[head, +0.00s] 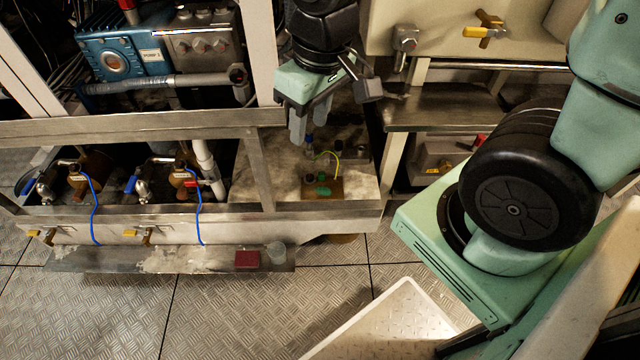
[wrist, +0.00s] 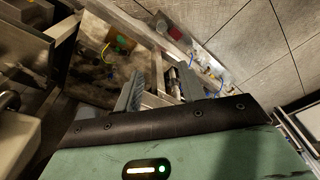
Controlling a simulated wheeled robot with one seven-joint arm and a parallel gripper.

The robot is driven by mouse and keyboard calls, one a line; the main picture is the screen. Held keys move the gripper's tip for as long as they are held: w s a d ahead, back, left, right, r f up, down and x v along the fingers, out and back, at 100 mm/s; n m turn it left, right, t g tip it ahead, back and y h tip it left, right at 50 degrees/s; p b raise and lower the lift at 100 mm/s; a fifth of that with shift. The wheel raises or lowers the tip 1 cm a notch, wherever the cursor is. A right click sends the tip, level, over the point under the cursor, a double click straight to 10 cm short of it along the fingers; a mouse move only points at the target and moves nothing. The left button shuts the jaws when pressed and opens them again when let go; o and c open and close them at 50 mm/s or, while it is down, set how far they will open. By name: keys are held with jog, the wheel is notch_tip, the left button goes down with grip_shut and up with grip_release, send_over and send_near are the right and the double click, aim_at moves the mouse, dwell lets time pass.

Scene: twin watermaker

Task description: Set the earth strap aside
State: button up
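The earth strap appears to be the thin yellow-green wire (head: 337,160) that curves above a small brown block with green parts (head: 323,188) on the stained shelf. In the wrist view a yellow strand (wrist: 105,50) shows at the upper left, beside a green spot. My gripper (head: 297,138) hangs above the shelf, to the upper left of the wire and apart from it. In the wrist view a gap shows between its two fingers (wrist: 148,78), with nothing held. How the wire's ends are attached is too small to tell.
A metal frame rail (head: 130,124) and post stand left of the shelf. Valves with blue hoses (head: 93,205) sit in the left bay. A front ledge (head: 120,259) carries a dark red block (head: 247,259) and a grey cup (head: 276,252). A steel shelf (head: 440,108) is at right.

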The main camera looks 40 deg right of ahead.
jog(key=w+d+f+b, duration=0.4)
jog(key=d+f+b, duration=0.1)
jog(key=f, duration=0.3)
jog(key=w+d+f+b, duration=0.5)
jog(key=f, duration=0.2)
jog(key=n+g, duration=0.1)
jog(key=n, duration=0.7)
send_over(321, 173)
notch_tip(321, 173, down, 12)
jog(key=shift+h, duration=0.4)
notch_tip(321, 173, down, 17)
jog(key=b, duration=0.6)
jog(key=shift+s+f, duration=0.1)
jog(key=shift+f, duration=0.05)
grip_shut()
